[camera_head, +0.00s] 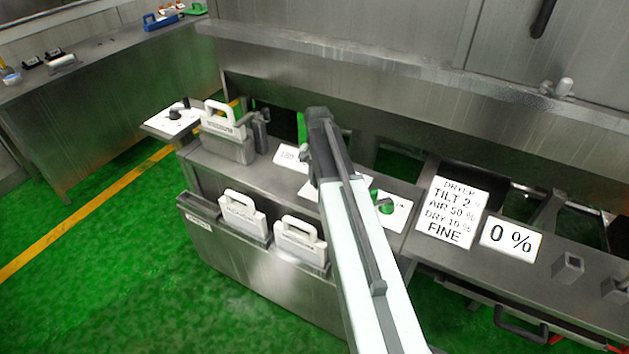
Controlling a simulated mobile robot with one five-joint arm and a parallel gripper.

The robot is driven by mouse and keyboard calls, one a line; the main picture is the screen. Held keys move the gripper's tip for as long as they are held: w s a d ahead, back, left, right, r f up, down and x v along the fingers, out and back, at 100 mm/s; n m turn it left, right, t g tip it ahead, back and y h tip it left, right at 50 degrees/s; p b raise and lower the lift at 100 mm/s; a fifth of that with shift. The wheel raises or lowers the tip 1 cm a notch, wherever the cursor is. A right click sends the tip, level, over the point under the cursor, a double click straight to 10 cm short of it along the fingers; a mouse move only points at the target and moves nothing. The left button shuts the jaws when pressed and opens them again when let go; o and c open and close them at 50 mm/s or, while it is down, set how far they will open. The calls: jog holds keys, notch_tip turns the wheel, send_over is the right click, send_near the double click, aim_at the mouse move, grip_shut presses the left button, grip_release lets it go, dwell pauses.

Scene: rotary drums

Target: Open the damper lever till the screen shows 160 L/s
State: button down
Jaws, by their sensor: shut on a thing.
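My arm reaches from the bottom centre over the steel console (250,180). Its dark end is above the middle of the console, and my gripper's jaws are hidden behind it.
White-handled boxes (240,215) hang in the console's front tray, and another (222,122) stands on top. At right are a text sign (452,212) and a 0 % screen (511,241). A steel beam (430,75) runs behind. Green floor is clear at left.

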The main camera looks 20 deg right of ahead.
jog(key=shift+a, duration=0.2)
jog(key=c, duration=1.2)
grip_release()
jog(key=shift+d, duration=0.2)
notch_tip(320, 180, up, 8)
jog(key=p, duration=0.8)
jog(key=shift+f, duration=0.1)
